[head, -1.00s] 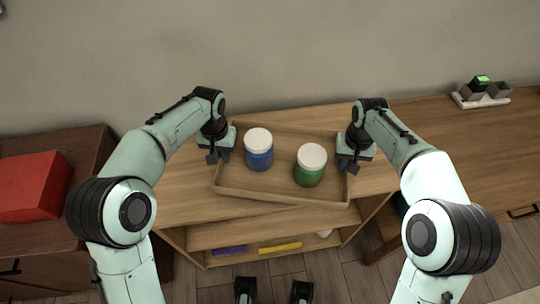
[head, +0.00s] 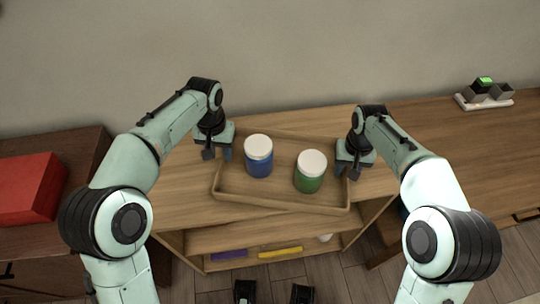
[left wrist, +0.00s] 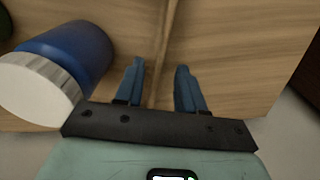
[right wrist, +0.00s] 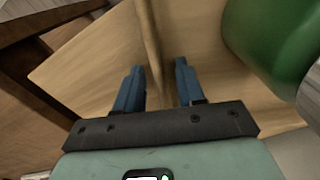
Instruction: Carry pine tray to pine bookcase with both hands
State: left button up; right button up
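The pine tray (head: 282,206) rests slightly askew on top of the pine bookcase (head: 183,207). A blue jar (head: 259,165) and a green jar (head: 308,180), both with white lids, stand upright in it. My left gripper (head: 217,153) is at the tray's left end, open; in the left wrist view the tray's rim (left wrist: 166,45) runs between its fingers with gaps on both sides. My right gripper (head: 347,171) is at the right end, also open; in the right wrist view the rim (right wrist: 150,45) lies between its parted fingers.
A red box (head: 30,187) sits on a dark wooden cabinet (head: 85,150) at left. A wooden desk (head: 460,150) at right carries a white stand with small dark cups (head: 485,98). Purple (head: 230,254) and yellow (head: 280,252) items lie on the bookcase's lower shelf. A wall stands behind.

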jog(key=shift+r, duration=0.1)
pick_arm(q)
notch_tip(320, 180, up, 8)
jog(key=shift+f, duration=0.2)
pick_arm(e)
notch_tip(320, 180, up, 12)
jog(key=shift+s, duration=0.1)
dwell(0.6)
